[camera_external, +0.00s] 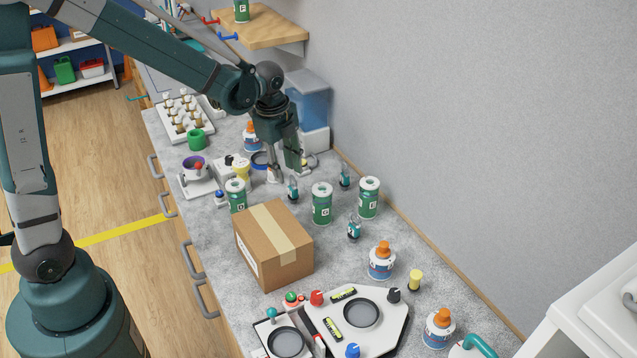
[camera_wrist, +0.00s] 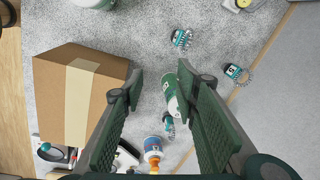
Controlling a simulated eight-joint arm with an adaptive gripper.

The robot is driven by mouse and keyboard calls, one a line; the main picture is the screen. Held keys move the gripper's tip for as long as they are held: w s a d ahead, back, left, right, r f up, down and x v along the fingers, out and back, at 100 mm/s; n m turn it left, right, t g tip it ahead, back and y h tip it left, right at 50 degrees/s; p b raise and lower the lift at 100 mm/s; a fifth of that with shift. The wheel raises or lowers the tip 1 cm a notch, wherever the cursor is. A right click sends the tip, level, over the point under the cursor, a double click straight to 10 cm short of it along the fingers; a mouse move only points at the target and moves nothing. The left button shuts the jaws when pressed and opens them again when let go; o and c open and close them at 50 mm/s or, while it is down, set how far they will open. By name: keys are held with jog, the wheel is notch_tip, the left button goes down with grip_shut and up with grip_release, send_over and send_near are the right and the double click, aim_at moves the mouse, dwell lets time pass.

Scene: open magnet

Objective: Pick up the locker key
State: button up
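Three small teal tags with pale coiled bands stand or lie on the grey speckled counter, and I cannot tell which is the locker key. In the wrist view one tag (camera_wrist: 181,38) is at the top, one (camera_wrist: 235,72) is at the right near the wall, and one (camera_wrist: 168,125) shows between my fingers. The outside view shows tags at the middle (camera_external: 293,188), back right (camera_external: 344,178) and front (camera_external: 354,228). My gripper (camera_external: 287,172) points down above the counter, close to the middle tag. Its fingers (camera_wrist: 160,72) are apart with nothing held between them.
A cardboard box (camera_external: 273,245) stands left in front. Green-labelled cans (camera_external: 322,203) (camera_external: 369,198) stand close to the tags, and one can (camera_wrist: 172,98) shows between my fingers. An orange-capped bottle (camera_external: 381,260) is farther front. The wall borders the right.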

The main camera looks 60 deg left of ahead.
aim_at(292, 178)
jog(key=w+a+f+m+p, duration=0.1)
jog(key=w+a+f+p, duration=0.1)
jog(key=w+a+f+m+g+p, duration=0.1)
jog(key=w+a+f+m+p, duration=0.1)
jog(key=shift+a+f, duration=0.25)
jog(key=shift+f, duration=0.05)
jog(key=shift+w+a+f+m+g+p, duration=0.2)
jog(key=shift+a+f+m+g+p, duration=0.15)
jog(key=shift+f+m, duration=0.15)
jog(key=shift+f, duration=0.1)
jog(key=shift+f, duration=1.25)
jog(key=shift+f, duration=0.1)
jog(key=shift+w+f+p, duration=0.15)
jog(key=shift+f+p, duration=0.3)
jog(key=shift+f, duration=2.05)
jog(key=shift+c, duration=0.5)
jog(key=c, duration=0.7)
